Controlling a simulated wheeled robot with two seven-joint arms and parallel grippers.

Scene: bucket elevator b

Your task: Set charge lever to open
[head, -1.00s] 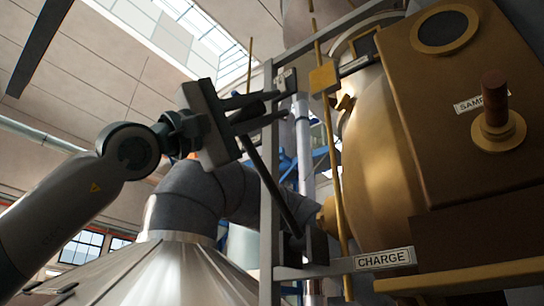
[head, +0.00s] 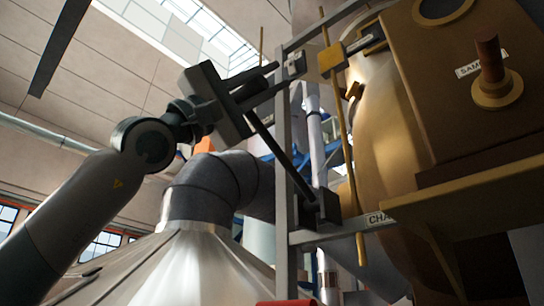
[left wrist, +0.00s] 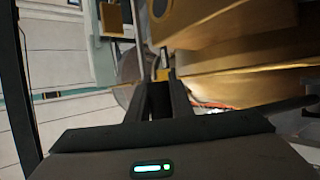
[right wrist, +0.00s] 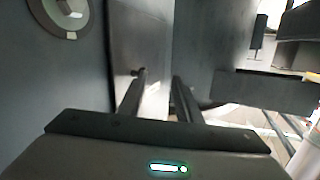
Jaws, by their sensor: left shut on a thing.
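The charge lever (head: 278,150) is a dark rod rising up and left from a dark pivot block (head: 318,210) on a grey frame. The CHARGE label (head: 378,218) is beside the block, partly hidden by a brass rod. My left gripper (head: 270,82) is at the lever's upper end and shut on it; the fingers hide where they grip.
The grey frame post (head: 283,240) stands just behind the lever. A brass rod (head: 340,150) and a brass vessel (head: 385,150) are to its right. A metal cone (head: 190,265) with a dark elbow pipe (head: 205,190) lies below my left arm. Grey panels (right wrist: 150,50) are close to my right gripper.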

